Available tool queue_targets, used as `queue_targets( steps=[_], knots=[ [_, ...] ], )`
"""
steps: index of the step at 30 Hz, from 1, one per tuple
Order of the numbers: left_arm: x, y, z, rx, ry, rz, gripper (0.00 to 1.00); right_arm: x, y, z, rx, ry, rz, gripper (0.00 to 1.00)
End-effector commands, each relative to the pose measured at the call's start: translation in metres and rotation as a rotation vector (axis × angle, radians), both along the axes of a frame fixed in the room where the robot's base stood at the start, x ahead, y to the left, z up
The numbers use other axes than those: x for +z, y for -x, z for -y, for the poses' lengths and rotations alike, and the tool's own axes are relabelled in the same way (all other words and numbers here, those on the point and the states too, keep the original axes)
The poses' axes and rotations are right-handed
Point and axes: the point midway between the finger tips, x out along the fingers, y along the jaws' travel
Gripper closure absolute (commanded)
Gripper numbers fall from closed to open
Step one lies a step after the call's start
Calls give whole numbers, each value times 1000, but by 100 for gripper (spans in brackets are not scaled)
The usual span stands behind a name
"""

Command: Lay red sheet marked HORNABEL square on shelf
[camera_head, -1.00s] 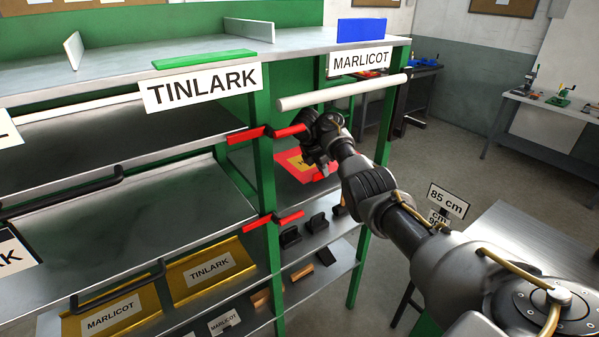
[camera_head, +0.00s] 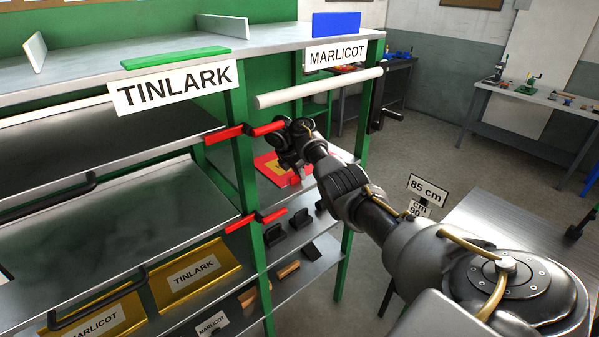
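The red sheet (camera_head: 268,172) lies on the middle shelf of the right-hand bay, below the MARLICOT sign. A yellow patch shows on it, but I cannot read its marking. My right gripper (camera_head: 291,161) is inside this bay, pointing away from me, just over the sheet. It hides part of the sheet, so I cannot tell whether it touches or grips it. The fingers are dark and too small to show whether they are open or shut. My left gripper is not in view.
Red bars (camera_head: 225,134) stick out at the green post beside the bay. A white roller (camera_head: 320,88) spans the bay above my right wrist. Dark and wooden blocks stand on the lower shelf (camera_head: 316,262). A metal table (camera_head: 490,222) stands at right, with open floor beyond.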

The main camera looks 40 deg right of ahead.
Motion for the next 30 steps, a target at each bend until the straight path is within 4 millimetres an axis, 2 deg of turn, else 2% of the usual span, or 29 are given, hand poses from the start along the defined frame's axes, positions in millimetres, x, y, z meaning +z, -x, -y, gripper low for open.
queue_targets(
  steps=[1,3,14,24,30],
  knots=[
    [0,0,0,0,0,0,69,0,0,1,-1,0,0,78],
    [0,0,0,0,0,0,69,0,1,1,-2,0,1,69],
    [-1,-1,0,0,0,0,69,6,0,0,-2,-2,3,69],
    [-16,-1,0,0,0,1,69,54,-1,-21,-1,-2,6,69],
    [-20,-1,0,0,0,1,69,71,0,-27,-2,-2,2,69]
  ],
)
